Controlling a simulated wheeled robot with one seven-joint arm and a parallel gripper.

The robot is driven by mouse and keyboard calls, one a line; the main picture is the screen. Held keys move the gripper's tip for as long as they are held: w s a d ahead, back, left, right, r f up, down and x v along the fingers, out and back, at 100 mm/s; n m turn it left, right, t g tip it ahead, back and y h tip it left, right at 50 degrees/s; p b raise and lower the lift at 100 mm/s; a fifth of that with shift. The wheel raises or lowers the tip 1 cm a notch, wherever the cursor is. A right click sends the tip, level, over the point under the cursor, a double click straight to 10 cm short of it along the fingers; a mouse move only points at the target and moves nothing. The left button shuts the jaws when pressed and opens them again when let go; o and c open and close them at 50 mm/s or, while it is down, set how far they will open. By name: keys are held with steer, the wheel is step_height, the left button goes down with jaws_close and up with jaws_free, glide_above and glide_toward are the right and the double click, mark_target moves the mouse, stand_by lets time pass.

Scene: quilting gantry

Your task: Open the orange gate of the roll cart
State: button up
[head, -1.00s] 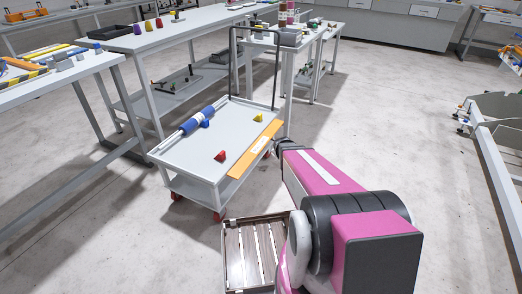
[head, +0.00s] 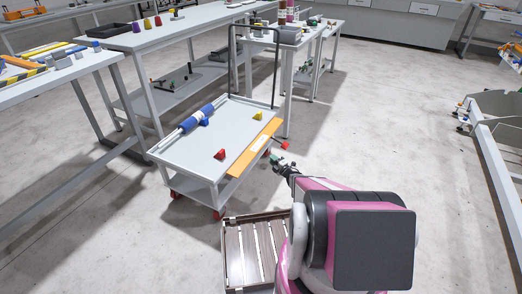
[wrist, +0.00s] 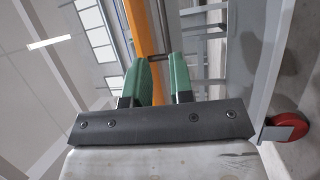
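The roll cart (head: 186,155) stands ahead of me. Its orange gate (head: 240,163) runs along the cart's right-hand edge and bears a pale label. The gate appears in place along that edge; whether it is latched I cannot tell. My gripper (head: 277,160) is just right of the gate, with a visible gap between them. In the wrist view the green fingers (wrist: 160,78) stand apart with nothing clearly held between them. The orange gate (wrist: 140,28) shows beyond the fingertips, behind the left finger.
On the cart lie a blue-and-white roll (head: 198,118), a red block (head: 220,154) and a yellow block (head: 258,116). A slatted crate (head: 230,262) is below my arm. Workbenches (head: 165,37) stand behind and left. The floor to the right is open.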

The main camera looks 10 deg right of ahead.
mark_target(261, 148)
steer(key=x, duration=1)
steer(key=shift+w+a+r, duration=0.1)
steer(key=shift+w+a, duration=0.1)
steer(key=shift+w, duration=0.05)
